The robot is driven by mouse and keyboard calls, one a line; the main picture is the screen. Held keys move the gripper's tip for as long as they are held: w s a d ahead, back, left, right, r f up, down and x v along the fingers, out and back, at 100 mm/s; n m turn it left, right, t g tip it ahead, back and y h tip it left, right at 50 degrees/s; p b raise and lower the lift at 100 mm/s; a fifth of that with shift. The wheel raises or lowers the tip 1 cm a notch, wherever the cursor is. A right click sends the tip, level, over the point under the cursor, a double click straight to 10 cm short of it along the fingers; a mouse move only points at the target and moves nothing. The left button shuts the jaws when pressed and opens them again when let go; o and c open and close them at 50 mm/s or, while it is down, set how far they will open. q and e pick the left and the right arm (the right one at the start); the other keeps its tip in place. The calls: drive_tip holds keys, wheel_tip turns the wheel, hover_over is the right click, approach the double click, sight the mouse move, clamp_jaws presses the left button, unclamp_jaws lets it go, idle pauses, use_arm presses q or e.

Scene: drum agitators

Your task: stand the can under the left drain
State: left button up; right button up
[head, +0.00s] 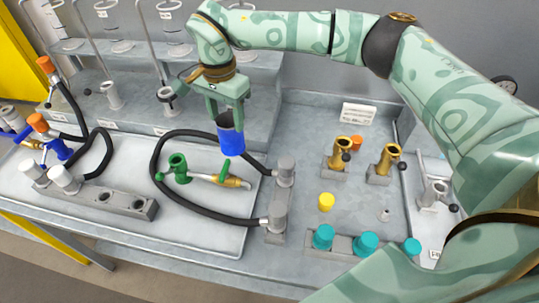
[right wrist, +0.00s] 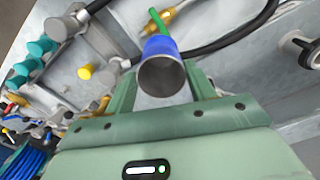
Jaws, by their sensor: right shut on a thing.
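A blue can (head: 231,142) with a dark grey open end hangs in my right gripper (head: 229,112), which is shut on it. It is held above the bench, beside a green valve handle. In the right wrist view the can (right wrist: 160,47) sits between the fingers (right wrist: 162,85), with its open grey mouth toward the camera. Grey upright fittings stand on the stepped rack at the back left, one at the left (head: 110,95) and one nearer my gripper (head: 167,93). I cannot tell which is the left drain. My left gripper is not in view.
A green-and-brass valve (head: 215,178) and black hoses (head: 155,165) lie on the pale tray below the can. Brass valves (head: 341,152), a yellow cap (head: 326,201) and teal caps (head: 365,243) stand to the right. A grey block with holes (head: 120,203) lies at front left.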

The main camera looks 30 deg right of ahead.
drive_tip(key=shift+w+d+f, duration=0.1)
drive_tip(key=shift+d+f, duration=0.2)
drive_tip(key=shift+f, duration=0.1)
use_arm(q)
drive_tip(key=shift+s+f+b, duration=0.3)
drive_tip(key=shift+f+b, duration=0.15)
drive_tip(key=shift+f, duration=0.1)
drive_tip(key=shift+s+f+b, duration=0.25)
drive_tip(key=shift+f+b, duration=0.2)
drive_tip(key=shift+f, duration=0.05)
use_arm(e)
drive_tip(key=s+d+f, duration=0.3)
drive_tip(key=d+f, duration=0.9)
drive_tip(key=d, duration=0.1)
drive_tip(key=shift+s+f, duration=0.2)
drive_tip(key=shift+s, duration=0.2)
drive_tip(key=shift+f, duration=0.15)
drive_tip(key=o, duration=1)
